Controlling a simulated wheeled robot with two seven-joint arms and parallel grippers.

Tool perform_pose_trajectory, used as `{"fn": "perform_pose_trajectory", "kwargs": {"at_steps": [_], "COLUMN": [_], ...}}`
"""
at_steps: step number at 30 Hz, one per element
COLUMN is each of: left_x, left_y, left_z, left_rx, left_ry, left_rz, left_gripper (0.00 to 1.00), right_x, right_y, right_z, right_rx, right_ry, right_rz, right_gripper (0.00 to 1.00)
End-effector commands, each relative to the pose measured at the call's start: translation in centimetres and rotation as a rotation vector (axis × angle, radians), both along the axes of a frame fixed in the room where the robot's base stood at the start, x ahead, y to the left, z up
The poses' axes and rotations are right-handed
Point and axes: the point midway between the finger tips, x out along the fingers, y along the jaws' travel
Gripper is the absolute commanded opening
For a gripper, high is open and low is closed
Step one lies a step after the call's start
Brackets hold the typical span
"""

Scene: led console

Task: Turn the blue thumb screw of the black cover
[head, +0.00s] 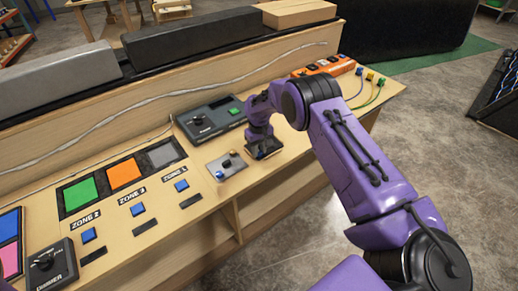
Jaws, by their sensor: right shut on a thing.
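My right gripper (263,146) points down at the bench top in the middle of the head view. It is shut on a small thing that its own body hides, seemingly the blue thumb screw. A dark patch, seemingly the black cover (268,154), shows right under and around the fingertips. I cannot make out its edges clearly. The blue thumb screw itself does not show. My left gripper is not in view.
A metal plate (229,161) with a black knob and a blue part lies just left of the gripper. A dark grey box with a knob (205,122) stands behind it. An orange strip (318,68) and coloured plugs with cables are at the far right.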

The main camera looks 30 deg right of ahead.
Motion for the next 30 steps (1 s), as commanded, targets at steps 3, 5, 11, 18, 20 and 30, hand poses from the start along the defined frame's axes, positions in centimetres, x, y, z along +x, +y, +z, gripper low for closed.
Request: {"fn": "perform_pose_trajectory", "kwargs": {"at_steps": [3, 5, 11, 18, 20, 30], "left_x": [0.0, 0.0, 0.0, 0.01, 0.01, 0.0], "left_y": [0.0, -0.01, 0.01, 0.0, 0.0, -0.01], "left_z": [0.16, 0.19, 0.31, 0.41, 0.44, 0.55], "left_rx": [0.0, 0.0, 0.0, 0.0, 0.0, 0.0], "left_ry": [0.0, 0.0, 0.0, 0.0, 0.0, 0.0], "left_rz": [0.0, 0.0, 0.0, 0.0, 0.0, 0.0], "left_gripper": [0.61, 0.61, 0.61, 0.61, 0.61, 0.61], "right_x": [0.4, 0.42, 0.47, 0.51, 0.51, 0.53], "right_y": [-0.1, -0.13, -0.14, -0.12, -0.15, -0.09], "right_z": [0.54, 0.56, 0.61, 0.64, 0.64, 0.64], "right_rx": [-0.002, -0.003, -0.003, -0.003, -0.003, -0.001], "right_ry": [-0.012, -0.013, -0.014, -0.016, -0.016, -0.016], "right_rz": [-0.111, -0.167, -0.358, -0.586, -0.642, -0.946], "right_gripper": [0.0, 0.0, 0.0, 0.0, 0.0, 0.0]}}
